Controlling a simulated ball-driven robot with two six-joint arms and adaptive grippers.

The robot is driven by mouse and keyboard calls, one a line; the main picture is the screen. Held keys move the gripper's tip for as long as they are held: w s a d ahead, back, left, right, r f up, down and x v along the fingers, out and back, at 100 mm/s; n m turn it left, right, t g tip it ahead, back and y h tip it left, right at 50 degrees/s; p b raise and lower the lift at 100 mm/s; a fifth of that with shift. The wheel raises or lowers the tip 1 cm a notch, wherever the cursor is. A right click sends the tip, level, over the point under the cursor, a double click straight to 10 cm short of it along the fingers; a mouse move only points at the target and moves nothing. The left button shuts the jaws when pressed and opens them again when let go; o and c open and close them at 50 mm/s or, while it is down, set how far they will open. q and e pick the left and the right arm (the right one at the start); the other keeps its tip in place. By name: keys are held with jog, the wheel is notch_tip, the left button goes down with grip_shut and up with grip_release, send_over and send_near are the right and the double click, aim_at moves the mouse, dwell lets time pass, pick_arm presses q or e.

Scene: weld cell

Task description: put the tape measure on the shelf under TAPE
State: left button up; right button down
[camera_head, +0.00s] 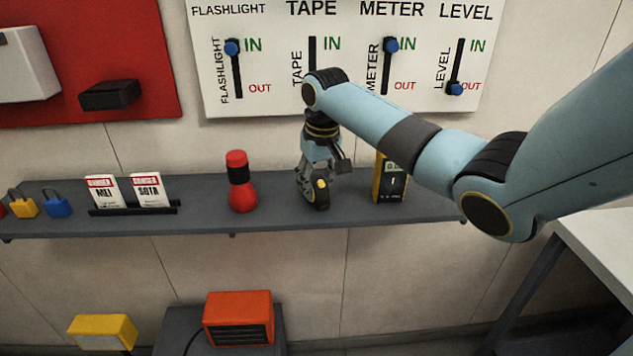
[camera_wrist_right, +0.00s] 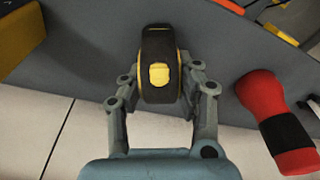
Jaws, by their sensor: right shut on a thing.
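The tape measure (camera_head: 317,192) is black with a yellow patch. It is between the fingers of my right gripper (camera_head: 313,178), which is shut on it, at the shelf (camera_head: 270,215) below the TAPE column of the white board (camera_head: 215,100). In the right wrist view the tape measure (camera_wrist_right: 159,75) sits upright between both fingertips of the right gripper (camera_wrist_right: 160,90), over the grey shelf (camera_wrist_right: 222,50). I cannot tell whether its underside touches the shelf. The TAPE slider is hidden behind my right arm. My left gripper is not in view.
A red flashlight (camera_head: 240,183) stands left of the tape measure and a yellow-and-black meter (camera_head: 391,180) stands right of it. Further left are danger tags (camera_head: 148,190) in a holder and padlocks (camera_head: 57,204). Bare shelf lies between flashlight and gripper.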

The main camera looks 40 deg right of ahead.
aim_at(321, 182)
jog(key=c, duration=1)
grip_release()
jog(key=shift+f, duration=0.1)
jog(key=shift+o, duration=0.2)
notch_tip(321, 182, up, 12)
jog(key=s+b, duration=0.1)
jog(key=shift+s+a, duration=0.2)
jog(key=shift+s, duration=0.2)
